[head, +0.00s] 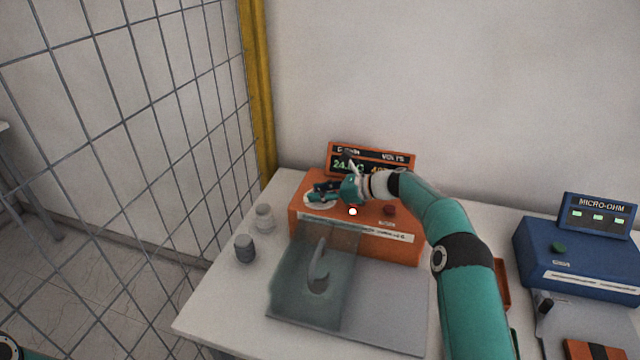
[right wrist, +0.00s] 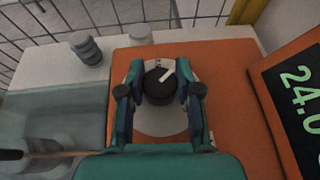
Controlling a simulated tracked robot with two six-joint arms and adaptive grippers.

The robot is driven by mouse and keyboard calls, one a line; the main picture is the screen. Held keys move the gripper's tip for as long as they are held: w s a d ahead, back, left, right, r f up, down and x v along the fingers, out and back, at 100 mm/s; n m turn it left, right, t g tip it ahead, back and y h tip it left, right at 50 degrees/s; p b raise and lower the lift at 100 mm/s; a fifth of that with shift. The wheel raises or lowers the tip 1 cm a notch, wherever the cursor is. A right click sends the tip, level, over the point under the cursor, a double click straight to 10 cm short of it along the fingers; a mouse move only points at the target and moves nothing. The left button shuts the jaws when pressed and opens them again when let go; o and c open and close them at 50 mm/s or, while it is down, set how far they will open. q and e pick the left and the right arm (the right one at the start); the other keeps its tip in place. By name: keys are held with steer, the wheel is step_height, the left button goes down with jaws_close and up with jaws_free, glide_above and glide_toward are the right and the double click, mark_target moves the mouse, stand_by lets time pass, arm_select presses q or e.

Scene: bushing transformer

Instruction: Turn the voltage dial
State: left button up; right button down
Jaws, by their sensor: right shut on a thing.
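The voltage dial (right wrist: 159,86) is a round black knob with a white pointer mark, on a pale disc (right wrist: 160,124) on top of the orange voltage unit (head: 357,220). In the right wrist view my right gripper (right wrist: 160,84) has its two fingers on either side of the dial, shut on it. In the head view my right gripper (head: 322,193) reaches the left part of the unit's top and hides most of the dial. The unit's display (head: 371,161) shows green digits, partly covered by my arm. My left gripper is not in view.
A clear cover (head: 315,275) with a hook-like handle stands in front of the unit. Two small grey cylinders (head: 245,248) stand to its left. A blue micro-ohm unit (head: 579,258) sits at the right. A wire mesh fence (head: 130,130) borders the table's left side.

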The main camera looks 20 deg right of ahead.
steer(key=shift+r, duration=0.15)
steer(key=c, duration=0.8)
jaws_free()
steer(key=shift+o, duration=0.2)
steer(key=v, duration=1.1)
steer(key=shift+s+d, duration=0.2)
steer(key=shift+d, duration=0.2)
